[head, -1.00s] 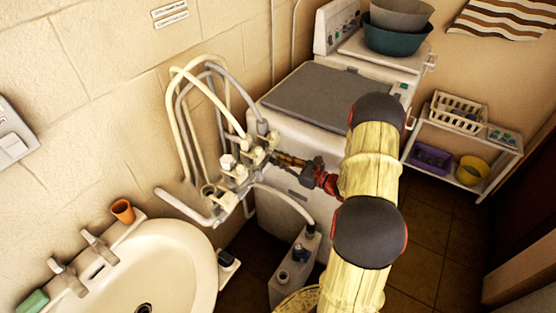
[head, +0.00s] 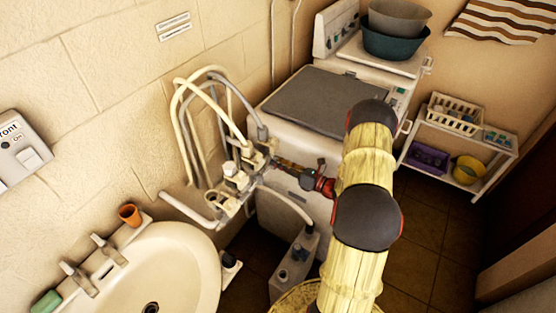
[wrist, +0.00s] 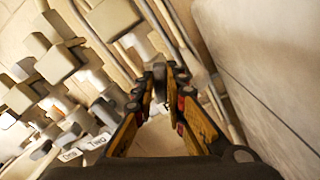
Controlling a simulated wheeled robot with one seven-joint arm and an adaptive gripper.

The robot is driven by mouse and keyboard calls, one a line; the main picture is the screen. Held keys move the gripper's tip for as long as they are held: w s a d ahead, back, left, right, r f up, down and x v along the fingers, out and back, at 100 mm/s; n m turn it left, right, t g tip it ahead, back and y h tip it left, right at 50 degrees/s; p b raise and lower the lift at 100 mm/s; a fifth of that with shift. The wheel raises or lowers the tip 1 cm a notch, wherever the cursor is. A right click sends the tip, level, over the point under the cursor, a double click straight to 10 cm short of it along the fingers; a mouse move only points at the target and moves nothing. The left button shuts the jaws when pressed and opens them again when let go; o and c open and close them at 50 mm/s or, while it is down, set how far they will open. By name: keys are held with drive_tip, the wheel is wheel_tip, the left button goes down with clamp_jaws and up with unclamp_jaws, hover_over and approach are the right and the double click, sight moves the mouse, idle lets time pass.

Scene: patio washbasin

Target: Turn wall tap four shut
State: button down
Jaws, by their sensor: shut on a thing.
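A row of white wall taps (head: 232,172) is fixed to the tiled wall, with hoses looping above it. My gripper (head: 276,161) reaches in from the right to the far end of the row. In the wrist view its fingers (wrist: 162,78) are closed in on a small part at their tips, which I take to be wall tap four. The fingers hide most of it, and its label and handle angle cannot be read.
A white washing machine (head: 330,98) stands close behind my gripper. The washbasin (head: 185,262) is at the lower left, with an orange cup (head: 130,214) on its rim. A shelf (head: 462,160) stands at the right.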

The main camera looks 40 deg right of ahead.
drive_tip(key=m+p, duration=0.3)
drive_tip(key=m, duration=0.3)
drive_tip(key=m+p, duration=0.3)
drive_tip(key=m, duration=0.2)
drive_tip(key=shift+d+f+m, duration=0.2)
drive_tip(key=shift+m, duration=0.2)
idle(0.3)
drive_tip(key=c, duration=1.9)
unclamp_jaws()
drive_tip(key=shift+o, duration=0.4)
drive_tip(key=v, duration=1.2)
